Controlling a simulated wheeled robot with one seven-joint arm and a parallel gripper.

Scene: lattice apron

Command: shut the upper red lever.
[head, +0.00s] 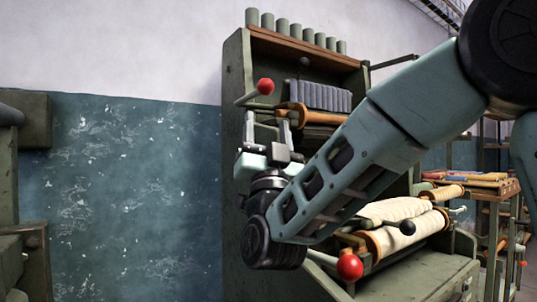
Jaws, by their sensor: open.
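The upper red lever is a thin metal rod with a red ball knob (265,86) on its end. It sticks out from the left side of the green machine, near its top, with the knob at the upper right of the rod. My gripper (266,120) is just below the knob, fingers pointing up. Its fingers are apart and I see nothing between them. I cannot tell whether a finger touches the rod. A second red ball knob (349,267) is on a lower lever, at the machine's lower front. My forearm hides the machine's middle.
The green machine (237,75) carries several green cylinders (295,30) on top and rollers with pale cloth (400,212) lower down. A black knob (407,227) sits by the rollers. A wooden table (497,188) stands right. Open space lies before the blue wall (140,190).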

